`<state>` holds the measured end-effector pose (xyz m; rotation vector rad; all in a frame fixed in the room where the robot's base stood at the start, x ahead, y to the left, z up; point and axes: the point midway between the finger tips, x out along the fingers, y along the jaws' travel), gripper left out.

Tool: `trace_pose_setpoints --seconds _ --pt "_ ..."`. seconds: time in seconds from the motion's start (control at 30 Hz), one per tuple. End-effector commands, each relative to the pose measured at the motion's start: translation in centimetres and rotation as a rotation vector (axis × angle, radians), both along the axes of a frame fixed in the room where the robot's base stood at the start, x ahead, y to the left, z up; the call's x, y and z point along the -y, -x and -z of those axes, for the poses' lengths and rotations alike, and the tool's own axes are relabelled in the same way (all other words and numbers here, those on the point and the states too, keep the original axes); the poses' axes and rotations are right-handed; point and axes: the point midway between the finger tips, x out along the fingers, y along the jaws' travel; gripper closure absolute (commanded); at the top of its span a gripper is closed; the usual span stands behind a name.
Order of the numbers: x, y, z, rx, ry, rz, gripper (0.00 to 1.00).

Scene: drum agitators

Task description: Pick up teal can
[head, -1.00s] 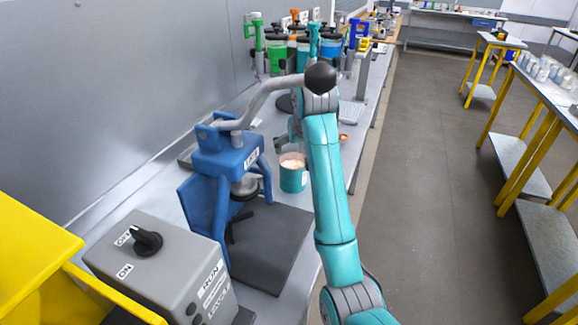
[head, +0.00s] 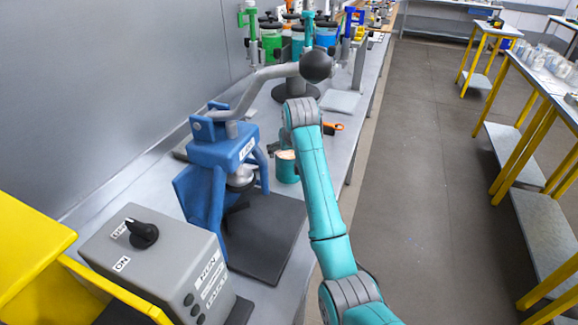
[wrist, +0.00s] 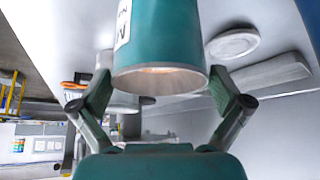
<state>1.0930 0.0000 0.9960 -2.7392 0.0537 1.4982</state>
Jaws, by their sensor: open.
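The teal can (head: 286,172) stands on the grey bench just right of the blue press, with pale orange contents at its open top. My arm partly covers it in the head view. In the wrist view the teal can (wrist: 160,35) is large and close, appearing rim-down, with a white label at its left edge. My gripper (wrist: 162,92) is open, one finger on each side of the can's rim, with gaps visible. In the head view the gripper is mostly hidden behind my arm.
The blue press (head: 222,150) with its long grey lever (head: 268,74) stands close left of the can. A grey control box (head: 165,262) is nearer. An orange-and-black tool (head: 332,128) lies behind the can. Drum agitators (head: 300,40) stand farther back. The floor aisle at right is clear.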

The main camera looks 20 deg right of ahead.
Motion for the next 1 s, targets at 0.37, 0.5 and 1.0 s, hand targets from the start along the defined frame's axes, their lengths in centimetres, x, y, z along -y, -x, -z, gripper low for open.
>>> trace_pose_setpoints --seconds 0.37,0.5,1.0 --pt "0.0 -0.07 0.06 0.001 0.0 0.0 0.35" --pt "0.0 -0.07 0.06 0.001 0.0 0.0 0.7" --pt "0.01 -0.1 -0.36 0.003 0.0 0.0 0.83"
